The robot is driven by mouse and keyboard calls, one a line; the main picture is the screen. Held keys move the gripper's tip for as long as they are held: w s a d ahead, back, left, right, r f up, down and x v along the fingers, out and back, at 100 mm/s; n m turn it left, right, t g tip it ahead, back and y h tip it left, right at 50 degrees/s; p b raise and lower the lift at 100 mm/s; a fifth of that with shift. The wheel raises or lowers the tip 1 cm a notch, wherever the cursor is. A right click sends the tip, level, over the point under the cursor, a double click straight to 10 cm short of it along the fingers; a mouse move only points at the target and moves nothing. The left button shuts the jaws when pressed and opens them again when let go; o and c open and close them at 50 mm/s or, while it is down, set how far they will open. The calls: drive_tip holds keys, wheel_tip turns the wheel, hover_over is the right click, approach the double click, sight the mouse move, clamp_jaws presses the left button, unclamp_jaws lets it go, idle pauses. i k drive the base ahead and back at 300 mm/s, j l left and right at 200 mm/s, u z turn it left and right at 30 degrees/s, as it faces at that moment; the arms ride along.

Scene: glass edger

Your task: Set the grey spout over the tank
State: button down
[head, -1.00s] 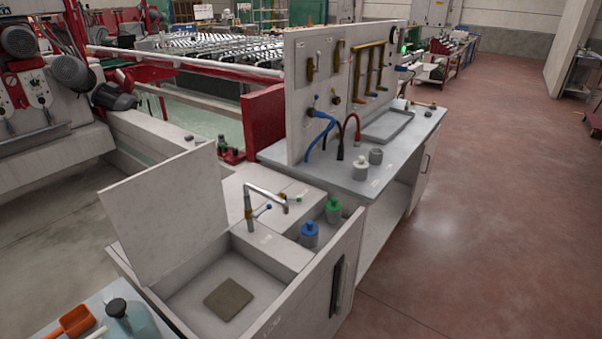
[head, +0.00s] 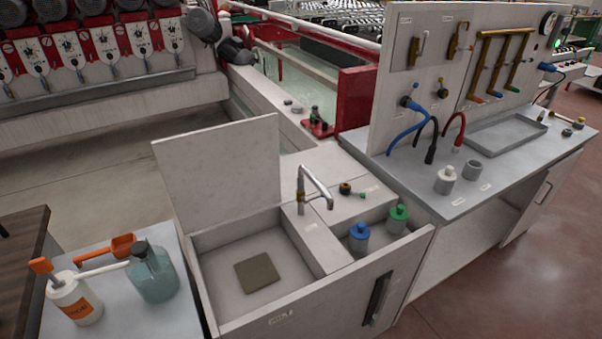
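The grey spout (head: 316,184) is a bent metal pipe standing on the pale ledge at the right side of the tank (head: 222,282). Its arm slopes down to the right, and its free end appears over the ledge, not over the tank's basin. The tank is a pale open basin with a brown square (head: 257,273) on its floor. Its lid (head: 220,170) stands raised at the back. A small brass valve with a green-tipped lever (head: 362,195) sits right of the spout. My gripper is not in view.
Blue-capped (head: 359,236) and green-capped (head: 397,218) bottles stand in a side compartment right of the basin. A side table (head: 120,325) at left holds a jug (head: 153,275) and a white bottle (head: 74,299). A hose panel (head: 395,95) rises behind the right bench. Floor is open at lower right.

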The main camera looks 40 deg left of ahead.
sight(302, 171)
drive_tip(key=i+u, duration=0.15)
drive_tip(key=u, duration=0.3)
drive_tip(key=i+u, duration=0.1)
drive_tip(key=u, duration=0.3)
drive_tip(key=i+l+u, duration=0.1)
drive_tip(key=u, duration=0.35)
drive_tip(key=i+l+u, duration=0.1)
drive_tip(key=u, duration=0.3)
drive_tip(key=l+u, duration=0.25)
drive_tip(key=u, duration=0.2)
drive_tip(key=i+l+u, duration=0.1)
drive_tip(key=u, duration=0.3)
drive_tip(key=i+l+u, duration=0.15)
drive_tip(key=u, duration=0.2)
drive_tip(key=i+l+u, duration=0.1)
drive_tip(key=l+u, duration=0.25)
drive_tip(key=i+l+u, duration=0.1)
drive_tip(key=l+u, duration=0.25)
drive_tip(key=j, duration=0.15)
